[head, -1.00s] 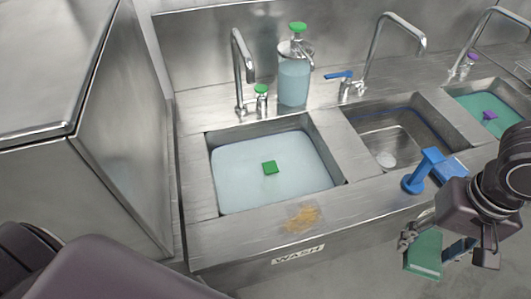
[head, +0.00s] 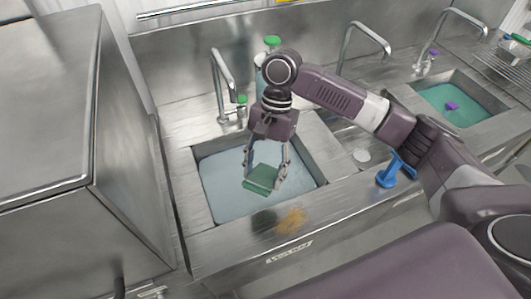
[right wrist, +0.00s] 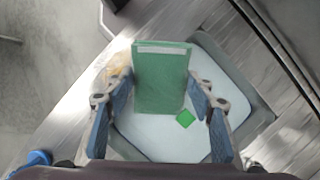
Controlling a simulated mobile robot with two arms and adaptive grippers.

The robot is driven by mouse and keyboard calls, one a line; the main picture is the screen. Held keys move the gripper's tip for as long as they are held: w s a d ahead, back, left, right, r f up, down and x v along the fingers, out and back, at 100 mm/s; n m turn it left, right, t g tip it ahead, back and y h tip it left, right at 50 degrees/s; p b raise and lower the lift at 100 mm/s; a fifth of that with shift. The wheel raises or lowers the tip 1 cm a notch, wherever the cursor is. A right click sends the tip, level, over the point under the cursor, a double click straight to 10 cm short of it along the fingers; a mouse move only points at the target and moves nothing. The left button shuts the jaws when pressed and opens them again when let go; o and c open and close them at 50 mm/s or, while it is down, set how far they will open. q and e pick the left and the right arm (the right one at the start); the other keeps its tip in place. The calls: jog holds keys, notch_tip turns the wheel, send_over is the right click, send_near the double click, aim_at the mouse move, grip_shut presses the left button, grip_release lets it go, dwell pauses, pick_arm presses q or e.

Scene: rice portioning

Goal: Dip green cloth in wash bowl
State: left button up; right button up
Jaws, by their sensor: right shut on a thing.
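The green cloth (head: 261,179) is a folded green block held by my right gripper (head: 266,176), which is shut on it. Gripper and cloth are over the wash bowl (head: 214,190), the left sink basin filled with pale blue water. I cannot tell whether the cloth touches the water. In the right wrist view the cloth (right wrist: 161,85) stands between the two fingers, above the water (right wrist: 150,135). A small green square (right wrist: 185,118) shows beside it in the basin; in the head view it is hidden. My left gripper is not in view.
A brown smear (head: 291,220) lies on the counter in front of the basin. A faucet (head: 219,85) stands behind it. A blue handled tool (head: 392,172) stands on the counter at right. A basin of green liquid (head: 440,100) with a purple piece is farther right.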

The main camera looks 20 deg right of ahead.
aim_at(271, 167)
pick_arm(q)
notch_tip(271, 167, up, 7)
jog(key=p, duration=0.5)
pick_arm(e)
jog(key=w+d+f+m+t+y, duration=0.1)
jog(key=m, duration=0.1)
jog(key=w+d+f+m+y, duration=0.1)
jog(key=f+m+y, duration=0.1)
jog(key=m, duration=0.1)
jog(key=w+d+f+m+t+y, duration=0.1)
jog(key=w+f+m, duration=0.1)
jog(key=m, duration=0.1)
jog(key=shift+w+d+f+t+y, duration=0.1)
jog(key=shift+d+f+t+y, duration=0.05)
jog(key=shift+d+t+y, duration=0.2)
pick_arm(q)
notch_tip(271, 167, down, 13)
jog(key=b, duration=1.3)
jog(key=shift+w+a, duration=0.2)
pick_arm(e)
jog(key=shift+f, duration=11)
pick_arm(q)
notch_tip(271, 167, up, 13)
jog(key=p, duration=1.2)
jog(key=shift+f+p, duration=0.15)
jog(key=shift+p, duration=0.15)
pick_arm(e)
notch_tip(271, 167, up, 23)
